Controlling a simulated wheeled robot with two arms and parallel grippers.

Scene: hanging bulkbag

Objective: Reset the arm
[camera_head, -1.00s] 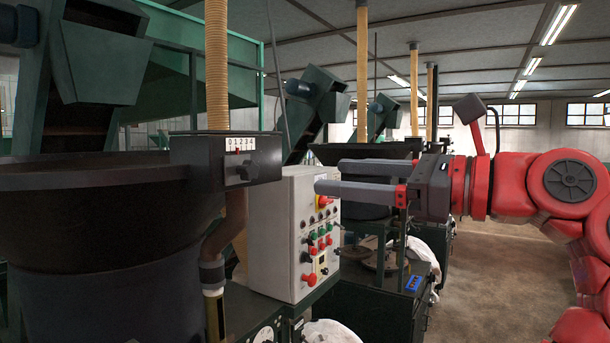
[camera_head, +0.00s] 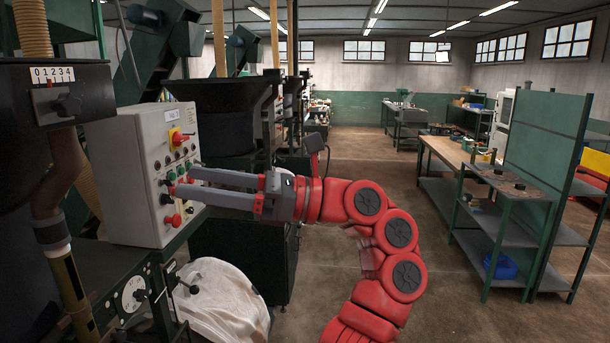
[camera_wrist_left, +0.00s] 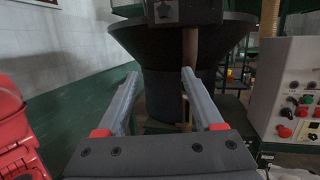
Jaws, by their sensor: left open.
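My left gripper (camera_head: 185,182) is in the middle left of the head view, on a red arm that rises from the bottom. Its two grey fingers are parallel, apart and empty, pointing left across the control box. The light grey control box (camera_head: 140,190) carries red and green buttons and a red and yellow switch. I cannot tell the gap between fingertips and box. In the left wrist view the open gripper (camera_wrist_left: 160,73) faces a dark hopper (camera_wrist_left: 150,50), with the control box (camera_wrist_left: 285,90) to the right. My right gripper is not in view.
A white bulk bag (camera_head: 225,305) lies low beside the machine, below the gripper. A dark machine with a counter (camera_head: 52,75) stands at the left. A green shelf rack (camera_head: 515,190) and workbench (camera_head: 450,150) stand at the right. The floor between is clear.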

